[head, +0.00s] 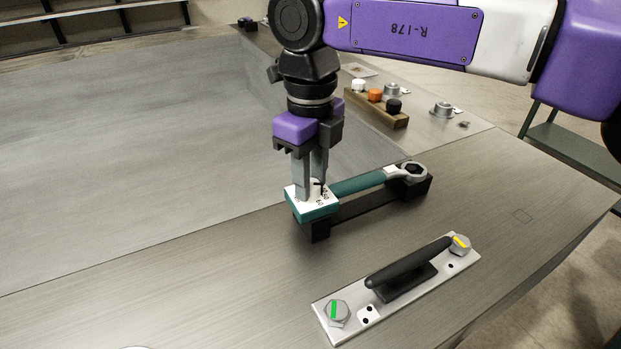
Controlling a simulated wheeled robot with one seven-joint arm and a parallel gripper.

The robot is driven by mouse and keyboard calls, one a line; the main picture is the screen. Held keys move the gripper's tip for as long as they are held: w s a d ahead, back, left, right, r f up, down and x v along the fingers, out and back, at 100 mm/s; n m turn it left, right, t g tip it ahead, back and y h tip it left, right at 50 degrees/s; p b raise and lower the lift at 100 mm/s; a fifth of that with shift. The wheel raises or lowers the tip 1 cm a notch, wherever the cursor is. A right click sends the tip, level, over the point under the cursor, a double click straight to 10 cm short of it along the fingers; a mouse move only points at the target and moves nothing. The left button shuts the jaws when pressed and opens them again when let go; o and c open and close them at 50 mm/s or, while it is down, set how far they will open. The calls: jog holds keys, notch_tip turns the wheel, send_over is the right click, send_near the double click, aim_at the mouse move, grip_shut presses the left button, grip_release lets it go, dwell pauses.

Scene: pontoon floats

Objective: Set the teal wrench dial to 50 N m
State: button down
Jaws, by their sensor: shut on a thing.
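The teal wrench (358,183) lies in a black cradle (365,204) on the metal surface, its ring head at the right. At its left end is a teal block with a white dial face (300,192); a "60" and part of another number show at its right side. My gripper (310,192) points down over this dial, its fingers shut at the dial's middle. The fingers hide the knob or pointer between them, so the setting cannot be read.
In front lies a light metal plate (352,306) with a black handle (405,278) and bolts marked green (334,312) and yellow (460,243). Behind stands a wooden block (376,108) with white, orange and black caps. The surface left of the wrench is clear.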

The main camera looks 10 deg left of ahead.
jog(key=shift+m, duration=0.8)
jog(key=c, duration=1.1)
grip_release()
jog(key=shift+o, duration=0.2)
jog(key=shift+r, duration=0.1)
notch_tip(320, 180, up, 8)
jog(key=shift+f+b, duration=0.15)
jog(key=shift+b, duration=0.5)
